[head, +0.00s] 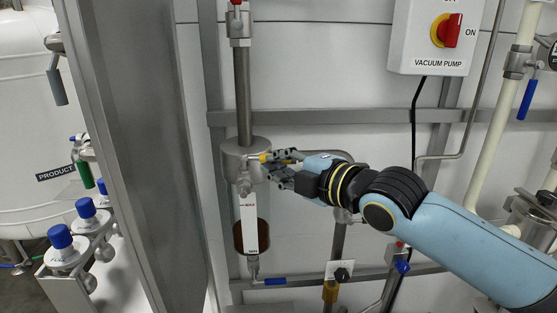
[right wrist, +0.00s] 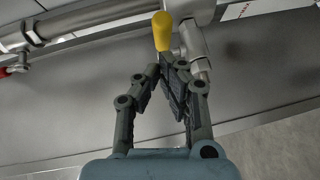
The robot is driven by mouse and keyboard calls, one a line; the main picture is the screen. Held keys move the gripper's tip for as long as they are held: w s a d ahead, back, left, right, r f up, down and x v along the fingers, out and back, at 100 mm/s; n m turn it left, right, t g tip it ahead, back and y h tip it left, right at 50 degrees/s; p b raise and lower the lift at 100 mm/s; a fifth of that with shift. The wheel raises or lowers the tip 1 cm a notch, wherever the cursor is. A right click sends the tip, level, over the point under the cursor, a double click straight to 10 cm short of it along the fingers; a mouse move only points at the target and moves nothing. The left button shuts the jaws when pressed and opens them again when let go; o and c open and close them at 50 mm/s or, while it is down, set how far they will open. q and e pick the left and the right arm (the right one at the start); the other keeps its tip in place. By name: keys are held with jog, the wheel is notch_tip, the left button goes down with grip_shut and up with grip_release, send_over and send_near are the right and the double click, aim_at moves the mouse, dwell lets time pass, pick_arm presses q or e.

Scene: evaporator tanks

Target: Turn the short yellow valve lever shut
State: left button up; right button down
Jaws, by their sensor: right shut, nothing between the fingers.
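The short yellow valve lever (head: 264,157) shows as a small yellow bit at the steel valve body (head: 236,160) on the vertical pipe. In the right wrist view the lever (right wrist: 162,30) is a rounded yellow grip beside a steel fitting (right wrist: 190,42). My right gripper (head: 270,168) reaches in from the right and partly covers the lever in the head view. In the right wrist view this gripper (right wrist: 165,66) is shut and empty, its fingertips close below the lever's end. I cannot tell whether they touch it. My left gripper is not in view.
A sight glass with brown liquid (head: 237,237) and a blue lever (head: 269,282) are below the valve. A grey post (head: 130,130) stands left. The vacuum pump switch box (head: 437,38) is at upper right. A red handle (right wrist: 4,72) shows in the right wrist view.

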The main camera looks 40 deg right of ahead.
jog(key=shift+w+d+f, duration=0.1)
jog(key=shift+w+d, duration=0.15)
jog(key=shift+w, duration=0.05)
jog(key=shift+w+d+b, duration=0.5)
jog(key=shift+d+b, duration=0.1)
jog(key=shift+b, duration=0.1)
